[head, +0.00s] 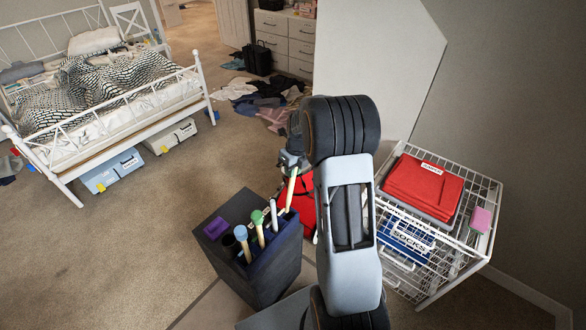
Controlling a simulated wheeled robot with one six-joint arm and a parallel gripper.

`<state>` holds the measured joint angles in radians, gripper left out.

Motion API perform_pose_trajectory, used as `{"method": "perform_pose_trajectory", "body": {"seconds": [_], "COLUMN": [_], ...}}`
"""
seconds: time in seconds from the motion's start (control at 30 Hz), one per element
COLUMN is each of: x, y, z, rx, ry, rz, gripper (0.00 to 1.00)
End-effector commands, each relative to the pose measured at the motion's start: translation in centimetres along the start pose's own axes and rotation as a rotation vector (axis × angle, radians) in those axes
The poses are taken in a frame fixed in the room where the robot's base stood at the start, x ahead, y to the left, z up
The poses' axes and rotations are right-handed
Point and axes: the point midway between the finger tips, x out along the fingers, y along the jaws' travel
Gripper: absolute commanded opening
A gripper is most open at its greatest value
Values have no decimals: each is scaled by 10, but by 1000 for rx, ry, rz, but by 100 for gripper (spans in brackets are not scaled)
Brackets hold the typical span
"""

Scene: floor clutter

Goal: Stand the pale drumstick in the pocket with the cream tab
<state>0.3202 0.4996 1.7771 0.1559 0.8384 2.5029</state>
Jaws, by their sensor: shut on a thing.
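A pale drumstick (291,189) is held nearly upright in my gripper (293,165), which is shut on its upper part. Its lower end is just above or behind the right part of a dark box (262,275), and I cannot tell whether it is inside. Sticks with a blue tip (241,233), a green tip (257,216) and a white tip (273,204) stand in the box. A purple tab (216,228) shows at its left rim. I cannot clearly make out the cream tab; my arm and the sticks crowd that side.
A red item (307,208) lies behind the box. A white wire basket unit (440,262) with red folded cloth (424,186) stands at right. A daybed (110,90) with bins below is at left. Clothes (262,100) lie farther back. Carpet left of the box is clear.

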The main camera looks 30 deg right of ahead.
Motion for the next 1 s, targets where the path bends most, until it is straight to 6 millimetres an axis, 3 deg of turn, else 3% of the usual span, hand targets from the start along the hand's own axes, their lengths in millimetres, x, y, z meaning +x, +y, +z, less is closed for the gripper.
{"method": "perform_pose_trajectory", "body": {"seconds": [1.0], "x": [87], "y": [-8], "z": [-8], "rx": [1], "ry": [0], "rz": [1], "gripper": [0]}}
